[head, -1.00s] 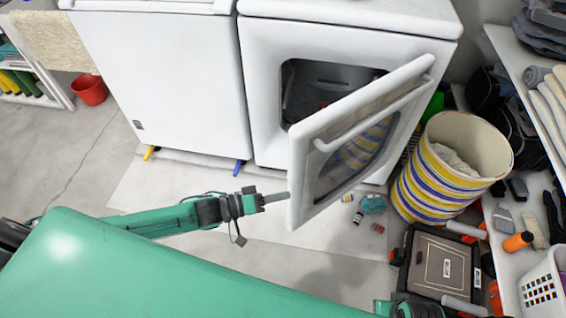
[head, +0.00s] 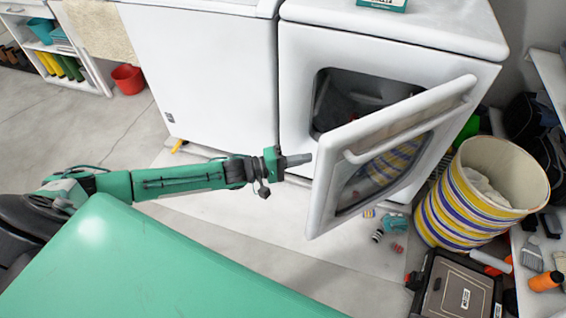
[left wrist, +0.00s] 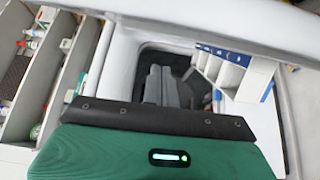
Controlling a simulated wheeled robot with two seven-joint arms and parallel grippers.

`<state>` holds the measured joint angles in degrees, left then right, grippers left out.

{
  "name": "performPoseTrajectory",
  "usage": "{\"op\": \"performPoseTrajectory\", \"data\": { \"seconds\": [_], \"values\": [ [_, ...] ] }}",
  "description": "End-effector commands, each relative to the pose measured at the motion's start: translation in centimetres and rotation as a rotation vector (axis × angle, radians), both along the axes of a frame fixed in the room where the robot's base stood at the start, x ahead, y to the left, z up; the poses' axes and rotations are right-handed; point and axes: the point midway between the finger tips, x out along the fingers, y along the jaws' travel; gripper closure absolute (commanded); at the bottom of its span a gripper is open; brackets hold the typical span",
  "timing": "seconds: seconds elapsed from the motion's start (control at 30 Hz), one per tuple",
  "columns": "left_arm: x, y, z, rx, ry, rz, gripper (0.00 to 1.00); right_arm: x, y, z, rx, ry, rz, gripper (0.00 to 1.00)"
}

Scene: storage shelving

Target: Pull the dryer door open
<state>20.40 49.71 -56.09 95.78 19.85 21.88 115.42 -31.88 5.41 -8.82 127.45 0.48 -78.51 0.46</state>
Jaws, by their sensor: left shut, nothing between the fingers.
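The white dryer (head: 400,50) stands at the centre right with its door (head: 318,190) swung partly open, its free edge toward me. The door has a window and a pale bar across its face. The dark drum opening (head: 345,95) shows behind it. My left gripper (head: 298,160) is shut and empty, its tip close beside the door's free edge; I cannot tell whether they touch. In the left wrist view its grey fingers (left wrist: 165,88) point toward a dark opening. My right gripper is not in view.
A white appliance (head: 200,70) stands left of the dryer. A striped basket (head: 450,205) is right of the door, with a dark case (head: 455,290) and small items (head: 397,223) on the floor. Shelving lines the right edge. The floor at the left is mostly clear.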

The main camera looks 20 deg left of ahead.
Motion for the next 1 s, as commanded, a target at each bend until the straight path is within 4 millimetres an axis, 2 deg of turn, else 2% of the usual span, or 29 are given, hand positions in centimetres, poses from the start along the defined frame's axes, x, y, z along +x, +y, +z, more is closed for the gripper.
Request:
{"op": "performPoseTrajectory", "data": {
  "seconds": [0.1,0.3,0.93,1.0],
  "values": [
    [-1.2,-1.6,0.0,-0.003,0.004,-0.001,1.00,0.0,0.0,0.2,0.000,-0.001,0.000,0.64],
    [-2.2,-3.0,0.0,0.000,0.001,-0.001,1.00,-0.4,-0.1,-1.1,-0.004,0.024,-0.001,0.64],
    [-2.8,-3.8,0.1,-0.002,0.002,0.009,1.00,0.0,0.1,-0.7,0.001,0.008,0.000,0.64],
    [-3.2,-4.2,0.1,-0.003,0.003,0.018,1.00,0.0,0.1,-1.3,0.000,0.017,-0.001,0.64]
  ]
}}
